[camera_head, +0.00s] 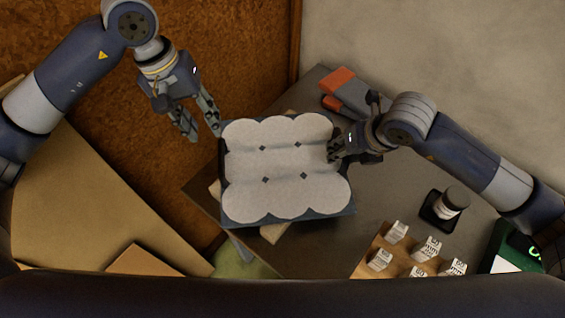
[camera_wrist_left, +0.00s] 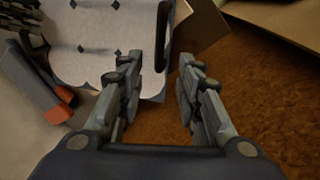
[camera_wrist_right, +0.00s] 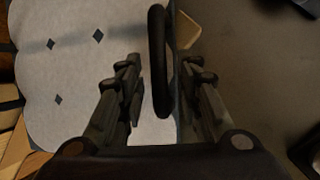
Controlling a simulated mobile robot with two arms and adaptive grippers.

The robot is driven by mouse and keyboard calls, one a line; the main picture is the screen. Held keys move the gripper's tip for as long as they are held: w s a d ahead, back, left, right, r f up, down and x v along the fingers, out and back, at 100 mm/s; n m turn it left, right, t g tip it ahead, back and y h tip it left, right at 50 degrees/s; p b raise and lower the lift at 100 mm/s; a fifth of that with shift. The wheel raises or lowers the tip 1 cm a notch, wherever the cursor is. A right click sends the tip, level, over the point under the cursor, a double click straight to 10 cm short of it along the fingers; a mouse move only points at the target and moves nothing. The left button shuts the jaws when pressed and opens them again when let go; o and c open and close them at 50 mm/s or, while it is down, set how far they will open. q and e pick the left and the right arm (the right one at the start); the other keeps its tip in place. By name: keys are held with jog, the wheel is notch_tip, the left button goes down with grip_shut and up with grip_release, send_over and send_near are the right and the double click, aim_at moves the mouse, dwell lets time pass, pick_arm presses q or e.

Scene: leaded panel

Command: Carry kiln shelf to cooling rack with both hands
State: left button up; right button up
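The kiln shelf (camera_head: 285,168) appears as a white scalloped slab with small dark diamonds on a dark blue base, lying on the dark table. Its white top also shows in the left wrist view (camera_wrist_left: 100,40) and right wrist view (camera_wrist_right: 75,75). My left gripper (camera_head: 203,132) is open and empty, just off the shelf's left upper corner. A dark handle (camera_wrist_left: 163,38) stands ahead of its fingertips. My right gripper (camera_head: 335,150) is at the shelf's right edge, open, with a black handle (camera_wrist_right: 157,65) between its fingers, apparently not squeezed. I cannot pick out the cooling rack.
A grey and red-orange tool (camera_head: 350,92) lies behind the shelf. Tan boards (camera_head: 75,195) are at left. Wooden pieces (camera_head: 273,232) poke out under the shelf.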

jog(key=v, duration=1.2)
dwell(0.4)
